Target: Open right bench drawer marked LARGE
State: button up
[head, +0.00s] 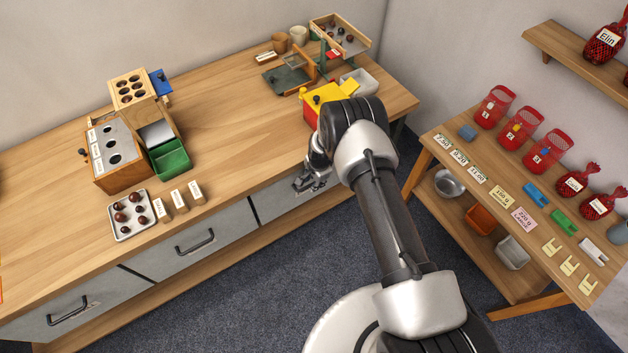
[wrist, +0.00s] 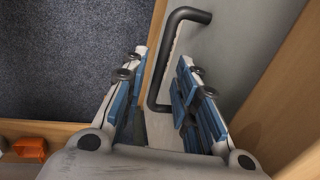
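The right bench drawer (head: 272,206) has a grey front and looks shut. My arm hides part of it, and no LARGE marking is readable. My gripper (head: 312,182) is at this drawer front. In the wrist view, my gripper (wrist: 163,92) is open, with its blue-padded fingers apart on either side of the dark drawer handle (wrist: 152,82). The handle's bar lies between the fingers, and I see no clear grip on it. The grey drawer front also fills the wrist view's upper right (wrist: 240,45).
Two more drawers with handles (head: 195,243) (head: 68,312) are to the left. A chestnut tray (head: 120,234) and the wooden sorter (head: 120,180) stand on the bench. A side table (head: 440,150) with bags and tags stands right. Carpet floor in front of the drawers is free.

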grip_shut()
dwell(0.6)
